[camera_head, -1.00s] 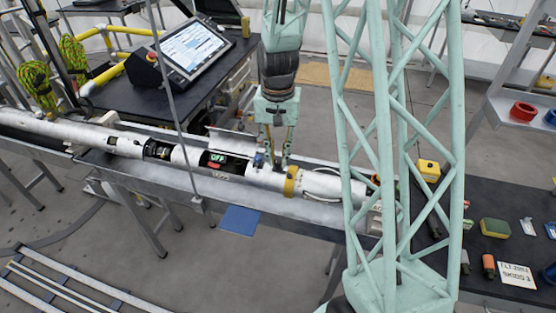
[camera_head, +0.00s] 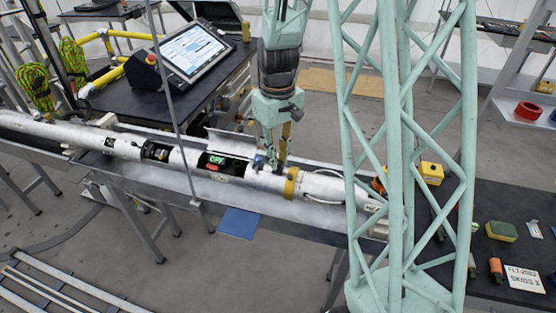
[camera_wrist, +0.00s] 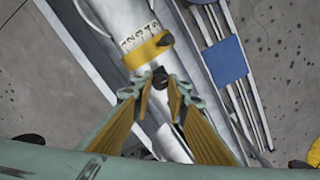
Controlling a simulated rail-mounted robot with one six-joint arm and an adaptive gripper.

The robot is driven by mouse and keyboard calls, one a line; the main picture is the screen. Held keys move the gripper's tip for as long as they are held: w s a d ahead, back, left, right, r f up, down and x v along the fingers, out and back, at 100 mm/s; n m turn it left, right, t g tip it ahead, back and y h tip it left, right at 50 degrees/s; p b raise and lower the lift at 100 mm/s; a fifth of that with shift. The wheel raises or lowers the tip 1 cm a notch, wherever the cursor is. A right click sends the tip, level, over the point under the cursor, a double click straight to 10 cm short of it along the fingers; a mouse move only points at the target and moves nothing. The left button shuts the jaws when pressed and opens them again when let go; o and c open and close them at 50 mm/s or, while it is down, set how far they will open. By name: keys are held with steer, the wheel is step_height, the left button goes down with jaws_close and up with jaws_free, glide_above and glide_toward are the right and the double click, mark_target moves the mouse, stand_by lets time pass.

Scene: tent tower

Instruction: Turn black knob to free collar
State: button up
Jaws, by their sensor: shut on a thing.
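My gripper (camera_head: 279,163) points down at the white tube (camera_head: 325,187) on the bench. In the wrist view, its fingertips (camera_wrist: 160,82) are closed in on both sides of a small black knob (camera_wrist: 160,74) on the tube. The knob is hidden by the fingers in the head view. A yellow collar (camera_head: 291,182) wraps the tube just right of the fingers. In the wrist view the collar (camera_wrist: 147,51) lies just above the knob, beside a band with printed marks, with a small dark piece on its edge.
An open hatch (camera_head: 232,143) with a lit display (camera_head: 217,160) lies left of the gripper. A console screen (camera_head: 192,50) stands behind.

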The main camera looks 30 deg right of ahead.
steer(key=shift+n, duration=0.6)
steer(key=o, duration=0.9)
steer(key=shift+r, duration=0.1)
step_height(320, 180, up, 12)
steer(key=shift+f, duration=0.1)
stand_by(0.5)
stand_by(0.7)
